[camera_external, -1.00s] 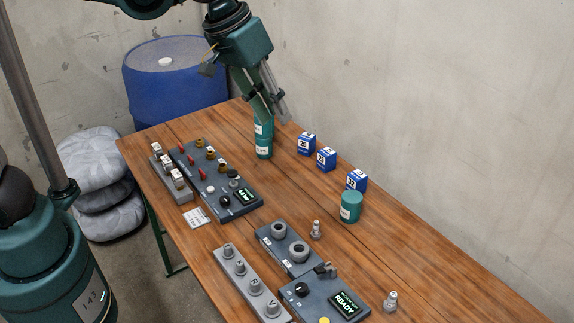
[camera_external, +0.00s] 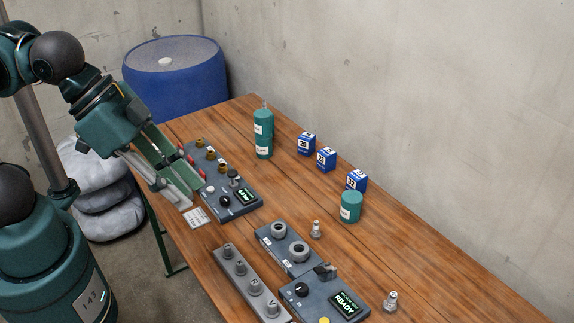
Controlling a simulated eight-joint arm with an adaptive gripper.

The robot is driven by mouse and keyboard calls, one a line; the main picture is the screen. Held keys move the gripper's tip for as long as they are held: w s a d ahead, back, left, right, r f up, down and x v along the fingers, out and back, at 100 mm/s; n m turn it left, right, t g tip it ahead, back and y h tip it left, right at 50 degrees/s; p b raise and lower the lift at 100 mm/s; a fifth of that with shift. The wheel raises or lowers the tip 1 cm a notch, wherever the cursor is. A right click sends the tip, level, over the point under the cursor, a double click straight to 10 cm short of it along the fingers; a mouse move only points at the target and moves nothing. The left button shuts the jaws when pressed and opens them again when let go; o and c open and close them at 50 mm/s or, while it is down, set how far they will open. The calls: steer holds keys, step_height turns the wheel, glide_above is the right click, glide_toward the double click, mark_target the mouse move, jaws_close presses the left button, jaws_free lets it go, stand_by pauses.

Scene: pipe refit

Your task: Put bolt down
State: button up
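Two small grey bolt-like pieces stand upright on the table, one right of the middle panel (camera_external: 315,230) and one near the front right (camera_external: 390,302).
Three blue boxes (camera_external: 326,160) stand in a row along the right. A single teal cylinder (camera_external: 350,208) stands near them. A grey rack of several knobs (camera_external: 240,268) lies beside the panel reading READY (camera_external: 345,305). The wooden table (camera_external: 440,265) is clear at the right.

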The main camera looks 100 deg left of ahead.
steer(key=shift+m, duration=0.9)
steer(key=s+d+f, duration=0.1)
steer(key=s+d, duration=0.1)
steer(key=d, duration=0.1)
steer(key=shift+s+f, duration=0.3)
steer(key=shift+f, duration=0.1)
steer(key=shift+f, duration=0.1)
step_height(320, 180, down, 7)
steer(key=b, duration=0.7)
